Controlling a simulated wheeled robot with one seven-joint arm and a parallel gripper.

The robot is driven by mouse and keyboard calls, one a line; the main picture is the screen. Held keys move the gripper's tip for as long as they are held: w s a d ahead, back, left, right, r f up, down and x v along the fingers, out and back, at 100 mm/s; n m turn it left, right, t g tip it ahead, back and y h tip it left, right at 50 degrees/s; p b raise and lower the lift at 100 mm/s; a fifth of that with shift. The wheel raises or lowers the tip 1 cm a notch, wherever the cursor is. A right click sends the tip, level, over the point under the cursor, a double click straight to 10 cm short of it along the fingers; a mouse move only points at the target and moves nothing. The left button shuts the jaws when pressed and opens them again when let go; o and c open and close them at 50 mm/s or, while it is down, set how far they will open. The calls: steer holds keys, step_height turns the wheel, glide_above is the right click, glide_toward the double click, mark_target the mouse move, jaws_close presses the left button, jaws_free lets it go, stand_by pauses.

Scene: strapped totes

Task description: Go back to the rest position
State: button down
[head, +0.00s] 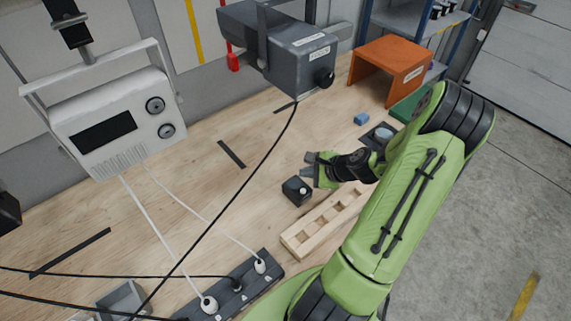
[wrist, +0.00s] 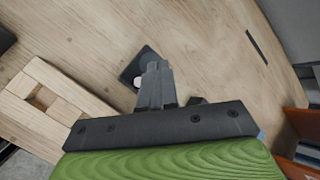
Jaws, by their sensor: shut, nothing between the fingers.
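My gripper (head: 308,165) is at the end of my green arm, above the wooden table. It is shut and empty, and in the wrist view its dark fingers (wrist: 156,82) lie together. A small black box with a white button (head: 296,190) stands on the table just below the gripper in the head view. In the wrist view the box (wrist: 132,72) is partly hidden behind the fingers.
A wooden block with square holes (head: 322,222) lies beside my arm; it also shows in the wrist view (wrist: 45,97). Black cables hang across the left.

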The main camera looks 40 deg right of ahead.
steer(key=s+a+r+n+g+h+b, duration=0.1)
steer(key=a+r+n+g, duration=0.1)
steer(key=a+r+n, duration=0.5)
steer(key=s+a+r+n+g+b, duration=0.1)
steer(key=a+r+n+g, duration=0.25)
steer(key=a+n, duration=0.5)
steer(key=s+a+r+n+t, duration=0.1)
steer(key=s+a+r+n, duration=0.3)
steer(key=s, duration=0.2)
steer(key=s+a+r+n+t+h+b, duration=0.1)
steer(key=s+a+r+n, duration=0.2)
steer(key=s+r+n, duration=0.1)
steer(key=shift+s+a+n, duration=0.35)
steer(key=shift+s+n, duration=0.1)
steer(key=shift+s, duration=0.8)
